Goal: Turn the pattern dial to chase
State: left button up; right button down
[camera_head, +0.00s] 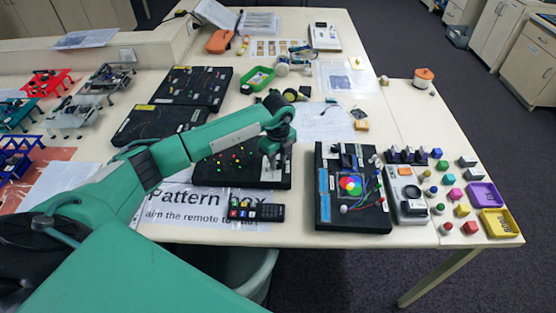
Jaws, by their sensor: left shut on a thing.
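The black pattern box (212,177) lies on the pale table behind a white sheet (170,207) printed "Pattern Box" and "aim the remote". Several small coloured lights show on its top. My left gripper (273,163) points down onto the right part of the box and is shut on the pattern dial. The dial is hidden by the fingers, so its setting cannot be read. A black remote (262,212) with coloured keys lies on the sheet in front of the box. My right gripper is not in view.
A black board (325,212) with coloured discs and wires stands close to the right. Beyond it are a white device (408,190), small coloured blocks and a purple tray (484,195). More black boards (195,88) lie behind my left arm. A bin (240,265) stands below the front edge.

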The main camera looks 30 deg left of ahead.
aim_at(278, 162)
pick_arm(q)
jog(key=shift+n, duration=0.3)
jog(key=o, duration=1)
jog(key=shift+r, duration=0.1)
jog(key=shift+w+r, duration=0.1)
jog(key=shift+r, duration=0.25)
notch_tip(278, 162, up, 13)
jog(key=b, duration=0.4)
